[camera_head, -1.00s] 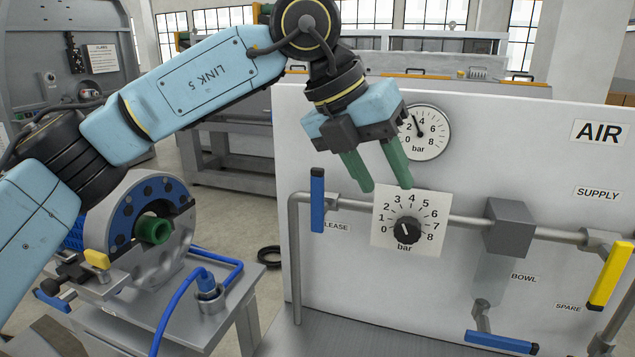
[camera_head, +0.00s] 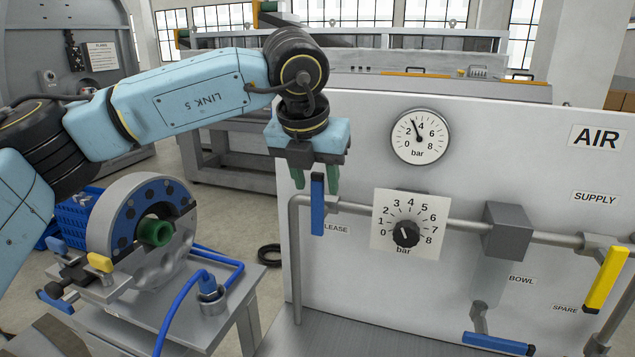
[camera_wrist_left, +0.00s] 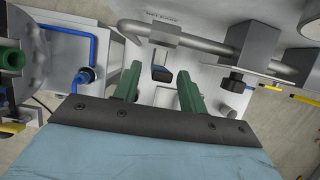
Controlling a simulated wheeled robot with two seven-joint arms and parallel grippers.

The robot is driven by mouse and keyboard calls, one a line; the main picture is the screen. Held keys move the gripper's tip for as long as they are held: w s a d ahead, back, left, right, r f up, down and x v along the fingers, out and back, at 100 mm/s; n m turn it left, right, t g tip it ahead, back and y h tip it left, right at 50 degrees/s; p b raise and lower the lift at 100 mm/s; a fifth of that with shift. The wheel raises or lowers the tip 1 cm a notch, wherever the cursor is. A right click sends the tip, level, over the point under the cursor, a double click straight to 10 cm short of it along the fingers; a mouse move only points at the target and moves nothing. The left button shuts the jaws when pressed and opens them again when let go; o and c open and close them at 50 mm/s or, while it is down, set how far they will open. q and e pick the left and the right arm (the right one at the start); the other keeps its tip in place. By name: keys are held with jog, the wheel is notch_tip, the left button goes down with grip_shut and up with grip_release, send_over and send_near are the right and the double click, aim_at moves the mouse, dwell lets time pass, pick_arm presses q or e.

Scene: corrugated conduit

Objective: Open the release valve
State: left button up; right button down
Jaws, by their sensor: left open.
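The release valve's blue handle (camera_head: 317,208) hangs upright at the left end of the pipe on the white panel. The label beside it reads "LEASE", its first letters hidden behind the handle. My left gripper (camera_head: 317,178) is open, pointing down above the handle, with its green fingers on either side of the handle's top in the head view. In the left wrist view the blue handle (camera_wrist_left: 160,73) shows between the open left gripper's (camera_wrist_left: 158,88) green fingers, with space on both sides. I cannot tell how deep it sits between them. My right gripper is not in view.
The panel holds a regulator knob (camera_head: 406,233), a round gauge (camera_head: 419,136) reading about 3, a yellow spare handle (camera_head: 607,278) and a blue handle (camera_head: 500,343) under the bowl. A bench with a flange fixture (camera_head: 150,225) and blue hose (camera_head: 178,310) stands at left.

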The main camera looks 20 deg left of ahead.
pick_arm(q)
jog(key=shift+x, duration=1.15)
grip_shut()
